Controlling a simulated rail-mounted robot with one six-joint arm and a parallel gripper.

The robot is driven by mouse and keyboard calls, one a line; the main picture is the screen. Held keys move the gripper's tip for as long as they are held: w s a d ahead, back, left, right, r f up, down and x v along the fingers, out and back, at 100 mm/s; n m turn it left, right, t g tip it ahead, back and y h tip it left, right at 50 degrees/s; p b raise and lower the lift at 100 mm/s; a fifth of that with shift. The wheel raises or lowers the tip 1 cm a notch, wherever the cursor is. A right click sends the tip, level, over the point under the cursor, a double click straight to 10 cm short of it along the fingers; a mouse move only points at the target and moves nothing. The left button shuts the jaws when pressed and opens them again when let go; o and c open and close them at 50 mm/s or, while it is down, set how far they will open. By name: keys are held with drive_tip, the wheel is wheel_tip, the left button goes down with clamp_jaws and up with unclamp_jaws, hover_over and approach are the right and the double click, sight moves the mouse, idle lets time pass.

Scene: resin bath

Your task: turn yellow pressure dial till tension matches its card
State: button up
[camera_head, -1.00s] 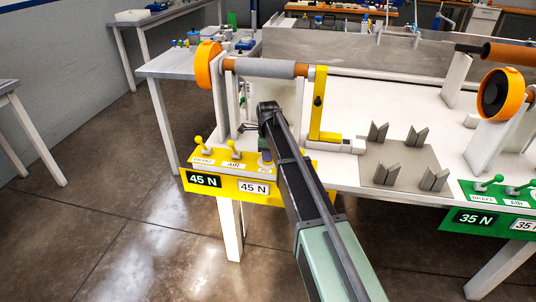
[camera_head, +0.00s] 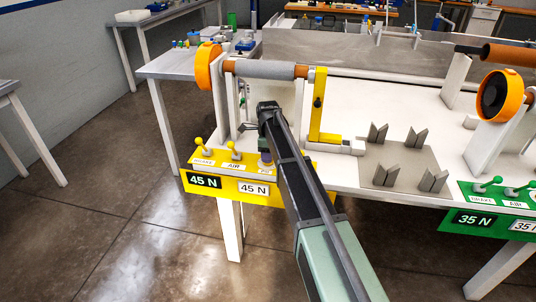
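The yellow panel (camera_head: 222,189) sits at the front left edge of the white bench. Its black readout (camera_head: 204,180) shows 45 N, and the white card (camera_head: 252,189) beside it also reads 45 N. A small grey-purple knob (camera_head: 265,158), which looks like the pressure dial, stands at the panel's right end, partly hidden by my arm. My gripper (camera_head: 243,128) is above and behind the panel, pointing left, apart from the knob. Its fingers are small and dark, and I cannot tell whether they are open.
Two yellow levers (camera_head: 234,149) stand left of the knob, near the BRAKE and AIR labels. A grey roller (camera_head: 264,69) with an orange disc is above and behind. A grey plate (camera_head: 400,164) with V-blocks is to the right, then a green panel (camera_head: 490,217) reading 35 N.

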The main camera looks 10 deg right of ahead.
wheel_tip(320, 180, up, 10)
drive_tip(key=p, duration=0.9)
drive_tip(key=s+r+n+p, duration=0.2)
drive_tip(key=s+n, duration=2)
drive_tip(key=s, duration=1)
drive_tip(key=shift+s+n, duration=0.15)
drive_tip(key=shift+n, duration=0.15)
idle(2.9)
